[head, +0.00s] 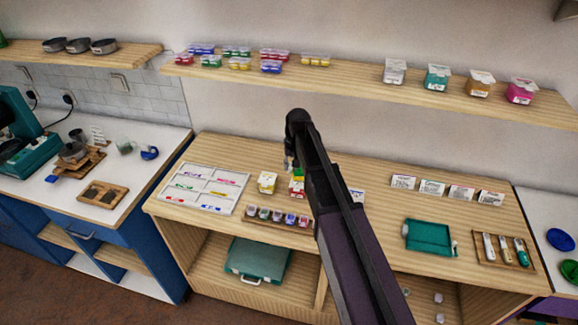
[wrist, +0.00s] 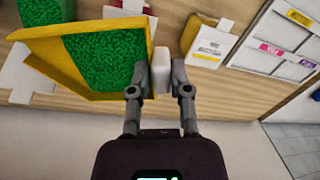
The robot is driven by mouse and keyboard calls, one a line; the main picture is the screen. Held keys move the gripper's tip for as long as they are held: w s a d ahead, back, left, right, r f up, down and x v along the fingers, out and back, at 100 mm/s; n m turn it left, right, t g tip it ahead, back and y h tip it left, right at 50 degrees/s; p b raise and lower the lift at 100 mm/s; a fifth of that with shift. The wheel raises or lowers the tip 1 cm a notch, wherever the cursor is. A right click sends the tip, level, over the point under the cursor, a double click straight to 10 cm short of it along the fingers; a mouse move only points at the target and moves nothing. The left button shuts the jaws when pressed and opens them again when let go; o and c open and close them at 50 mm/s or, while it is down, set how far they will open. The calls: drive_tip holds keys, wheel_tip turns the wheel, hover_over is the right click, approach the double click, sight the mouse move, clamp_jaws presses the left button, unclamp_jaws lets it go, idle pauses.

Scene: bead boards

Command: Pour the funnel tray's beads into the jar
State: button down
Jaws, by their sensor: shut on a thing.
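The funnel tray (wrist: 60,47) is yellow, with green beads (wrist: 105,55) heaped inside it, in the wrist view. My gripper (wrist: 161,68) is shut on the tray's pale grip block at its side. The tray looks held above the wooden worktop, and its tilt is hard to judge. In the head view the tray (head: 298,180) is a small green and yellow patch, partly hidden by my arm. A yellow container with a white label (head: 267,182) stands left of it, and also shows in the wrist view (wrist: 207,45). I cannot tell whether it is the jar.
A white sectioned board (head: 203,188) lies left on the worktop. A rack of several small coloured pots (head: 277,217) stands in front. A teal tray (head: 430,237) and label cards (head: 432,187) lie right. Shelves (head: 370,88) hold tubs above. My arm hides the middle.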

drive_tip(key=shift+s+d+f+y+b, duration=0.1)
drive_tip(key=shift+d+f+y+b, duration=0.15)
drive_tip(key=shift+f+b, duration=0.3)
drive_tip(key=shift+s+d+f+y+b, duration=0.1)
drive_tip(key=shift+d+f+y+b, duration=0.15)
drive_tip(key=shift+f+b, duration=0.25)
drive_tip(key=shift+d+r+p, duration=0.1)
drive_tip(key=shift+r+p, duration=0.2)
drive_tip(key=shift+r, duration=0.05)
drive_tip(key=shift+w+d+r+y, duration=0.1)
drive_tip(key=shift+d+r+y, duration=0.25)
drive_tip(key=shift+r+y, duration=0.35)
drive_tip(key=shift+d+r+y+p, duration=0.2)
drive_tip(key=shift+r+y+p, duration=0.1)
drive_tip(key=shift+y+p, duration=0.2)
drive_tip(key=shift+d+r+y, duration=0.15)
drive_tip(key=shift+d+y, duration=0.05)
drive_tip(key=shift+y, duration=0.1)
drive_tip(key=shift+d+r+y, duration=0.85)
drive_tip(key=shift+r+y, duration=0.05)
drive_tip(key=shift+y, duration=0.1)
drive_tip(key=shift+d+r+y, duration=0.15)
drive_tip(key=shift+d+y, duration=0.1)
drive_tip(key=shift+y, duration=0.05)
drive_tip(key=shift+d+r+y+b, duration=0.6)
drive_tip(key=shift+d+y, duration=0.2)
drive_tip(key=shift+y, duration=0.1)
